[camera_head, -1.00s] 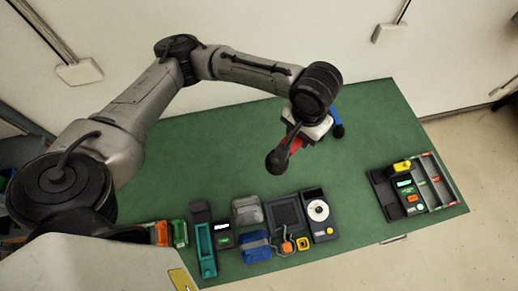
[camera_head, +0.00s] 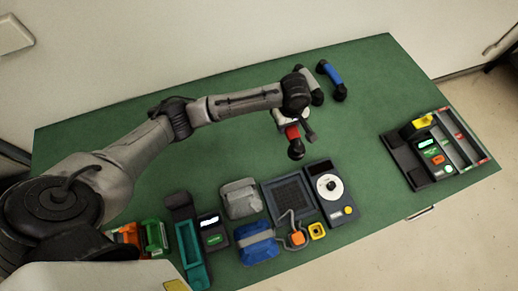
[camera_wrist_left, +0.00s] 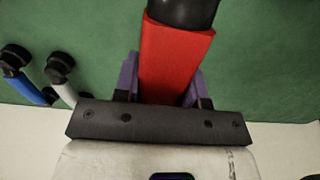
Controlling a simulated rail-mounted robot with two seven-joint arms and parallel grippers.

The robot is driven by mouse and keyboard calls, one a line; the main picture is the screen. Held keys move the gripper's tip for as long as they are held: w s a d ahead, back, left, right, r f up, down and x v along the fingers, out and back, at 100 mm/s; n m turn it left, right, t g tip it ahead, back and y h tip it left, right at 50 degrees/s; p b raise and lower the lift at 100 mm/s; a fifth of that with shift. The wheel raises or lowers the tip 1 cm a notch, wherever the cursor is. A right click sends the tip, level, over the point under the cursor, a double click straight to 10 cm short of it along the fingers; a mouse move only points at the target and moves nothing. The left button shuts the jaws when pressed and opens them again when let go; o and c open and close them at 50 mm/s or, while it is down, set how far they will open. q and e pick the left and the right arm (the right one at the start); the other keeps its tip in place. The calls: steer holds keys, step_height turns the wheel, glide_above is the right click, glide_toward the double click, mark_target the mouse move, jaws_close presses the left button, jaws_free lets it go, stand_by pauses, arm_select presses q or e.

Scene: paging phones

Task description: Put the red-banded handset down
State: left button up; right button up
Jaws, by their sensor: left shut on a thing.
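The red-banded handset (camera_head: 292,133) is in my left gripper (camera_head: 286,124), over the back part of the green table (camera_head: 230,140). In the left wrist view its red grip (camera_wrist_left: 172,62) lies between the purple fingers of my left gripper (camera_wrist_left: 163,80), which is shut on it. A black end of the handset sticks out beyond the fingers. I cannot tell whether the handset touches the table. A grey-white handset (camera_head: 316,88) and a blue handset (camera_head: 331,79) lie to the right of the gripper. My right gripper is not in view.
A dark phone with a white dial (camera_head: 328,188) and a dark panel (camera_head: 289,195) stand along the front. Blue (camera_head: 257,246), grey (camera_head: 240,199) and teal (camera_head: 190,256) items lie left of them. A phone unit with a yellow part (camera_head: 416,124) stands at right. Green surface between is clear.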

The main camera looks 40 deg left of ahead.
arm_select(q)
steer(key=s+a+f, duration=0.2)
steer(key=s, duration=0.1)
steer(key=s+a+f, duration=0.3)
steer(key=s+a+f+b, duration=0.1)
steer(key=s+a+f, duration=0.1)
steer(key=s, duration=0.1)
steer(key=shift+a+f, duration=0.15)
steer(key=shift+f, duration=0.25)
steer(key=shift+s+f+b, duration=0.1)
steer(key=shift+f+b, duration=0.55)
steer(key=shift+f, duration=1.4)
steer(key=o, duration=1.2)
steer(key=shift+f, duration=0.15)
steer(key=shift+c, duration=0.2)
